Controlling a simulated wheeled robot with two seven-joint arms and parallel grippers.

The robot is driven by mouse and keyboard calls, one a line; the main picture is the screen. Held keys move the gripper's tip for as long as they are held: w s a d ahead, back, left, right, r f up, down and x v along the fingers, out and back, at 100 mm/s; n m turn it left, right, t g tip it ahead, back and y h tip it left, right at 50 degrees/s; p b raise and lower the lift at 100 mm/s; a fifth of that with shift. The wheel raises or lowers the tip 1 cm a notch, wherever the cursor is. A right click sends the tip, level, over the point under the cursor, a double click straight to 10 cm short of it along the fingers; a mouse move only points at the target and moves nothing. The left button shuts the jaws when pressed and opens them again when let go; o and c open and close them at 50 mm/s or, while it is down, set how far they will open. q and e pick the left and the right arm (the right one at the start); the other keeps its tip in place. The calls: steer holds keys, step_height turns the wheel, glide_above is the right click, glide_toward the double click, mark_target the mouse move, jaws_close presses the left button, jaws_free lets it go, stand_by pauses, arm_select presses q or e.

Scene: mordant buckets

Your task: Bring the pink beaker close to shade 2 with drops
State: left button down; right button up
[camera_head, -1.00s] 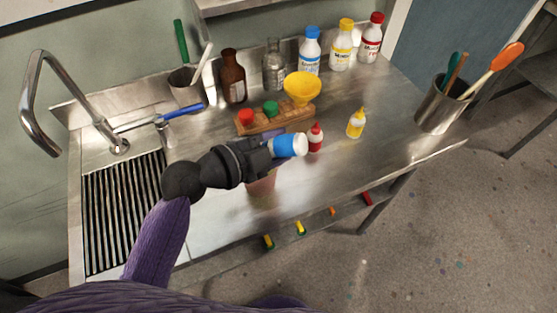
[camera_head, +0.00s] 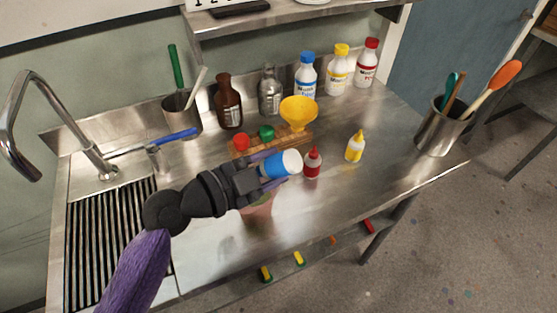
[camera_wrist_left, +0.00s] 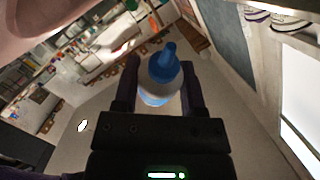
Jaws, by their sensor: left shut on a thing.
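My left gripper (camera_head: 270,169) is shut on a blue dropper bottle (camera_head: 283,163), held tilted over on its side above the counter, its white end to the right. In the left wrist view the blue bottle (camera_wrist_left: 161,78) sits between both fingers, its nozzle toward the top of the picture. The pink beaker (camera_head: 259,208) stands on the counter below the gripper; the gripper hides its upper part. A red dropper bottle (camera_head: 312,163) and a yellow dropper bottle (camera_head: 355,147) stand upright to the right. A white card with cut-off digits (camera_head: 208,4) shows on the shelf. My right gripper is not in view.
A wooden rack (camera_head: 300,138) with red and green caps and a yellow funnel (camera_head: 298,112) is behind the gripper. Large bottles line the wall. A tool pot (camera_head: 440,128) stands right, the sink tap (camera_head: 65,120) left. The front right counter (camera_head: 345,190) is clear.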

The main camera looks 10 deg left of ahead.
mark_target(269, 160)
arm_select(q)
step_height(269, 160, up, 3)
steer(key=m+g+y+p, duration=0.1)
steer(key=m+y+p, duration=0.2)
steer(key=p, duration=0.5)
steer(key=shift+r+p, duration=0.2)
steer(key=shift+p, duration=0.15)
steer(key=shift+f+m+y+p, duration=0.35)
steer(key=shift+m+y+p, duration=0.05)
steer(key=shift+y, duration=0.2)
step_height(269, 160, up, 5)
steer(key=m+y+p, duration=0.2)
steer(key=p, duration=0.4)
steer(key=m+y+p, duration=0.1)
steer(key=y+p, duration=0.2)
steer(key=p, duration=0.4)
steer(key=shift+m+g+y, duration=0.3)
steer(key=shift+m, duration=0.1)
steer(key=shift+m+y+p, duration=0.4)
steer(key=shift+y+p, duration=0.15)
steer(key=shift+y, duration=0.05)
steer(key=r+m+y+p, duration=0.2)
steer(key=y, duration=0.1)
steer(key=shift+t+p, duration=0.4)
steer(key=m+y, duration=0.1)
steer(key=m+t+y, duration=0.1)
steer(key=y, duration=0.1)
steer(key=shift+r, duration=0.25)
steer(key=shift+a, duration=0.1)
